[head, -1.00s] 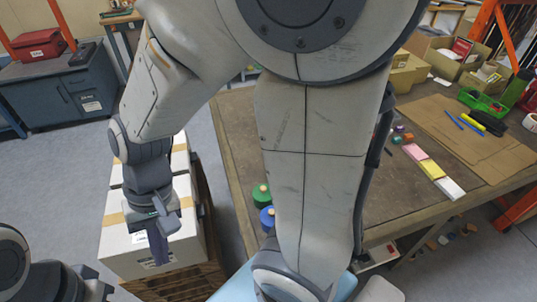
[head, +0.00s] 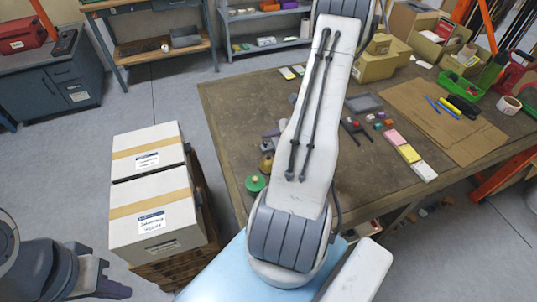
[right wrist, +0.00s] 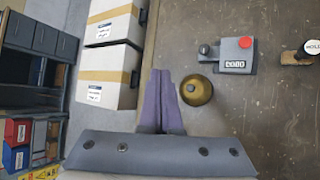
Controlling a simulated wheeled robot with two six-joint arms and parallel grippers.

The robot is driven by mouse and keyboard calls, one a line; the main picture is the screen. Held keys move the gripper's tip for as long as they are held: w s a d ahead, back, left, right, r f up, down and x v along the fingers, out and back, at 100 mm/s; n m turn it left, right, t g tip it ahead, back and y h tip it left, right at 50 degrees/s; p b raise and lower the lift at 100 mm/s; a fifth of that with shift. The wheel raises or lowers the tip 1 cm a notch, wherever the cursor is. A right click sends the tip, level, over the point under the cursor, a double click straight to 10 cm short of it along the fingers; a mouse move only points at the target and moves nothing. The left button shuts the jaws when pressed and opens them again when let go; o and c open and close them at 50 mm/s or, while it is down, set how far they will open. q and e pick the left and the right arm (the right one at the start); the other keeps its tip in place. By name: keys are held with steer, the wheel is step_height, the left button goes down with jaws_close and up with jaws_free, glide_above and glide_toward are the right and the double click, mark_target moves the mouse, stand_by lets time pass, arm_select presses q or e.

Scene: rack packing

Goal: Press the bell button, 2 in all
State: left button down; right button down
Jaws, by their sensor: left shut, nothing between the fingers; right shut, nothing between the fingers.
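The bell (right wrist: 196,90) is a brass dome with a small pale button on top, standing on the table near its left edge. It also shows in the head view (head: 265,164), beside my right arm. My right gripper (right wrist: 160,74) is shut and empty. In the right wrist view its purple-grey fingers are just left of the dome, apart from the button in the picture; their height over the table is hard to tell. In the head view my arm hides much of the area around the bell. My left gripper (head: 115,290) is shut and empty at the lower left, away from the table.
A grey box with a red button and a counter (right wrist: 238,55) stands beyond the bell. A round HOLD knob (right wrist: 313,47) is at the right edge. A green knobbed piece (head: 255,184) sits near the table edge. White cartons (head: 150,215) stand on a pallet left of the table.

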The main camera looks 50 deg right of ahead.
mark_target(269, 159)
steer(key=shift+s+d+f, duration=0.1)
steer(key=shift+s+d, duration=0.1)
steer(key=shift+d, duration=0.05)
step_height(269, 159, down, 9)
steer(key=b, duration=0.7)
stand_by(2.0)
steer(key=shift+f+b, duration=0.3)
steer(key=shift+b, duration=0.25)
steer(key=shift+f+b, duration=0.45)
stand_by(0.3)
steer(key=shift+r, duration=0.1)
stand_by(0.3)
steer(key=shift+r+p, duration=0.7)
steer(key=shift+r, duration=0.1)
